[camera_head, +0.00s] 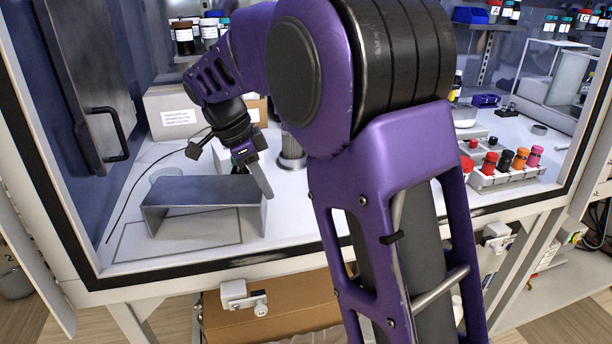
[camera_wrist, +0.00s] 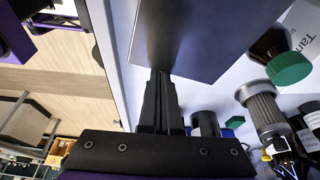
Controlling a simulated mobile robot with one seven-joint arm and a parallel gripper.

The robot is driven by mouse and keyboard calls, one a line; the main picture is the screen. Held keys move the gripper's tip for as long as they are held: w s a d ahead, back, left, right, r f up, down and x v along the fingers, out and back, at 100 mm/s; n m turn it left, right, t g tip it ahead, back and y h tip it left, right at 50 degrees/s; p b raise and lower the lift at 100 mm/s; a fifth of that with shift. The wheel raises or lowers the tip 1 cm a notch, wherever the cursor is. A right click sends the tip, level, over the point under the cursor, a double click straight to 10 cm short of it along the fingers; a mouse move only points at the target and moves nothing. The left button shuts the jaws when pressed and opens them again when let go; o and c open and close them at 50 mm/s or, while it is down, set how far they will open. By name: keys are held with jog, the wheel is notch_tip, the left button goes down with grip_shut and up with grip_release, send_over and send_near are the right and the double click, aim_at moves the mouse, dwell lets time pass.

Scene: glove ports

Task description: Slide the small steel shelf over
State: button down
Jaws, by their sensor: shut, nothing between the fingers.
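The small steel shelf (camera_head: 205,191) is a grey, flat-topped piece with side walls and an open front. It stands upright on the white cabinet floor at the left in the head view. My gripper (camera_head: 267,190) is shut and empty, its fingers pointing down beside the shelf's right wall. In the wrist view the shut fingers (camera_wrist: 160,80) end at the edge of the shelf's grey panel (camera_wrist: 200,32). They look very close to it; I cannot tell whether they touch. The far side of the shelf is partly hidden.
A thin rectangular outline (camera_head: 127,244) lies on the floor around the shelf's front. A clear round dish (camera_head: 166,175) and a labelled box (camera_head: 172,118) stand behind it. A metal cylinder (camera_head: 292,150) stands right of the gripper. A rack of coloured-cap vials (camera_head: 505,178) is farther right.

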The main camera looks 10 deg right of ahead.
aim_at(235, 196)
jog(key=a, duration=0.4)
jog(key=a+p, duration=0.1)
jog(key=a, duration=0.1)
jog(key=shift+s+a, duration=0.25)
jog(key=shift+a, duration=0.1)
jog(key=shift+r, duration=0.15)
